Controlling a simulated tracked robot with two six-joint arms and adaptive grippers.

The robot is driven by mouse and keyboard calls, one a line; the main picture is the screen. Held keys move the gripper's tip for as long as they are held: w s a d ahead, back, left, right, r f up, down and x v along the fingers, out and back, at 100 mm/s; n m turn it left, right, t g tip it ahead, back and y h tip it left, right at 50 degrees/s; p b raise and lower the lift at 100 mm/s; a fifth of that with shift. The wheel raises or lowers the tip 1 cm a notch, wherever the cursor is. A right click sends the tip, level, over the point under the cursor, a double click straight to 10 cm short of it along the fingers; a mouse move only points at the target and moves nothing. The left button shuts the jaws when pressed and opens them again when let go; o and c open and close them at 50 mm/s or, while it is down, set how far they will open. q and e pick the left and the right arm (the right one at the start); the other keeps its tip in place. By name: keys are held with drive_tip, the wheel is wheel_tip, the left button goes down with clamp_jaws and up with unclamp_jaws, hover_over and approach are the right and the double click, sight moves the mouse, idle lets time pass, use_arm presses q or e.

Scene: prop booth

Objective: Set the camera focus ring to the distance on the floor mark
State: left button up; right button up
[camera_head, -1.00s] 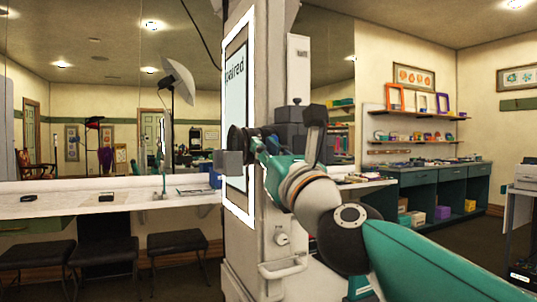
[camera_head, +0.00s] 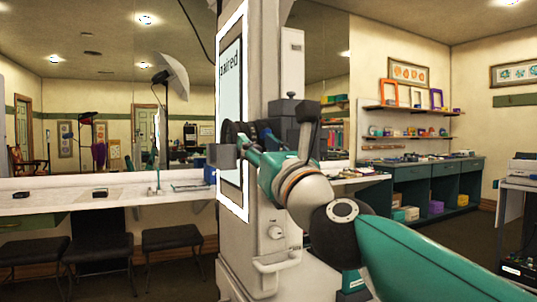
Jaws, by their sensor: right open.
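My right arm reaches in from the right across the pale booth column. My right gripper (camera_head: 223,156) is open, at the column's left side in front of a lit panel. A dark round part (camera_head: 236,133) shows just above and behind the gripper. I cannot tell whether it is the camera's focus ring or whether the gripper touches it. A dark grey box (camera_head: 284,122) sits on the column behind my arm. No distance scale is readable, and no floor mark can be made out. My left gripper is out of view.
The white-framed panel (camera_head: 231,75) is on the column's left face. A counter (camera_head: 60,205) with dark stools (camera_head: 100,245) and a mirror lies to the left. Shelves and a dark green cabinet (camera_head: 420,185) stand at the back right. A cart (camera_head: 515,235) is at the right edge.

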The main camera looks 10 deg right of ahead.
drive_tip(key=v, duration=1.2)
